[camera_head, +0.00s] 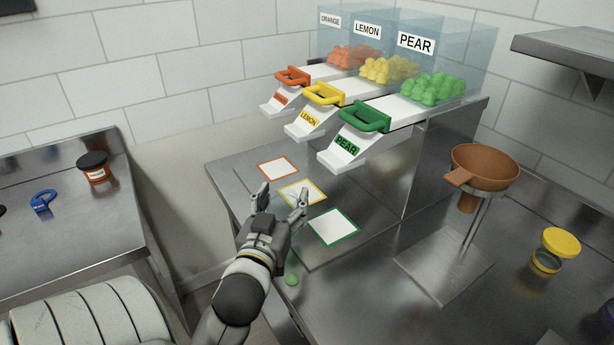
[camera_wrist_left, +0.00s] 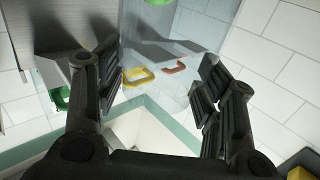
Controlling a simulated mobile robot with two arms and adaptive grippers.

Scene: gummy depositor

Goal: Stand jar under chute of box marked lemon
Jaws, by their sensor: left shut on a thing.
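The box marked lemon (camera_head: 367,31) is the middle one of three clear boxes and holds yellow gummies. Its white chute (camera_head: 309,118) has a yellow handle (camera_head: 323,94), which also shows in the left wrist view (camera_wrist_left: 139,75). A yellow-edged pad (camera_head: 290,190) lies on the steel counter in front of that chute. My left gripper (camera_head: 283,194) is over this pad, its fingers apart around a clear jar (camera_wrist_left: 160,45). The jar is see-through and hardly shows in the head view, so I cannot tell whether it touches the pad. My right gripper is out of view.
Orange-edged (camera_head: 278,168) and green-edged (camera_head: 333,227) pads flank the yellow one. A green gummy (camera_head: 292,280) lies near the counter's front edge. A brown funnel (camera_head: 486,165) on a stand and a yellow-lidded jar (camera_head: 547,262) are at the right. A black-lidded jar (camera_head: 95,170) stands on the left table.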

